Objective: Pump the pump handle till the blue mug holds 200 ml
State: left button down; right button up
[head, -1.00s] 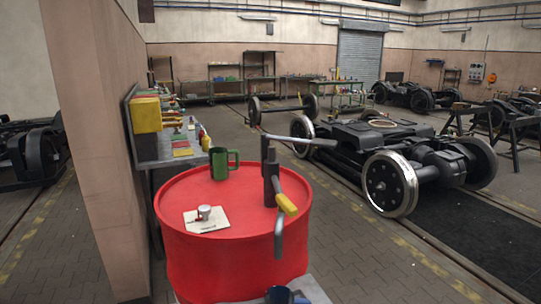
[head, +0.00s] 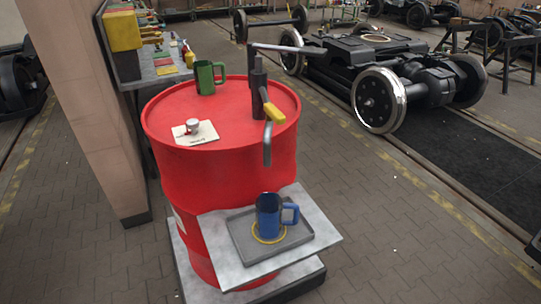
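The blue mug (head: 268,219) stands upright on a dark grey tray (head: 249,256) with a yellow ring around its base, on a light shelf at the red drum's front. Its fill level cannot be told. The hand pump (head: 258,92) stands on top of the red drum (head: 183,171), its spout (head: 267,143) hanging down above the mug. The pump handle is a grey lever (head: 277,47) pointing to the right. A yellow piece (head: 274,112) sits lower on the pump. Neither gripper is in view.
A green mug (head: 205,78) and a white card (head: 196,137) with a small cup (head: 192,126) are on the drum top. A cluttered bench (head: 127,69) stands behind left. A bogie (head: 369,53) stands behind right. Floor right of the drum is clear.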

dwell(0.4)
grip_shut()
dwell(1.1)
